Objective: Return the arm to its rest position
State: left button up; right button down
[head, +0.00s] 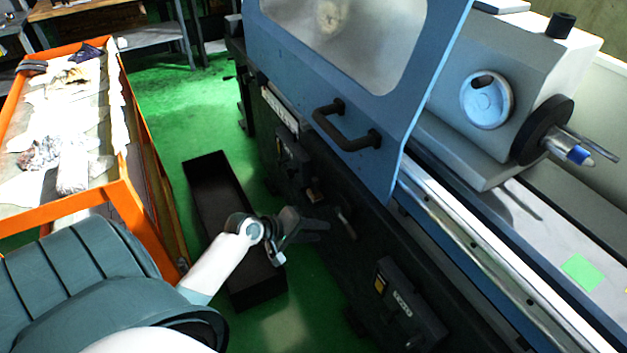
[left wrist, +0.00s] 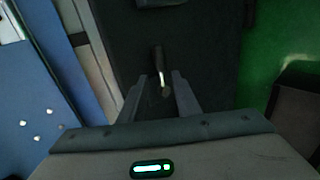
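My right gripper is in neither view.
The grinder's blue door (head: 300,75) with its black handle (head: 345,128) is above and right of the gripper. A dark open box (head: 215,195) lies on the green floor below my arm. An orange-framed cart (head: 125,165) stands at left. Green floor (head: 190,110) is clear beyond the box.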

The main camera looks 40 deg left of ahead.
pick_arm(q)
jog(key=shift+s+a+r, duration=0.1)
jog(key=shift+s+r, duration=0.25)
jog(key=shift+s, duration=0.05)
dwell(0.4)
jog(key=s+d+f+m+g+y, duration=0.15)
jog(key=s+f, duration=0.35)
jog(key=f, duration=0.6)
jog(key=s+f+m+g, duration=0.2)
jog(key=s+f, duration=0.4)
jog(key=f, duration=0.4)
jog(key=s+d+f+m+g+y, duration=0.15)
jog(key=s+f, duration=0.35)
jog(key=f, duration=0.6)
jog(key=s+d+f+m+g, duration=0.1)
jog(key=s+d+f+m, duration=0.2)
jog(key=s, duration=0.7)
jog(key=s+d+f+m+g, duration=0.1)
jog(key=s+d+f+m, duration=0.2)
jog(key=s+f, duration=0.4)
jog(key=s+d+f+m+g, duration=0.2)
jog(key=s+d+f+m, duration=0.2)
jog(key=s, duration=0.8)
jog(key=shift+s+f+m+y, duration=0.3)
jog(key=shift+s+f+m, duration=0.1)
jog(key=shift+f, duration=0.45)
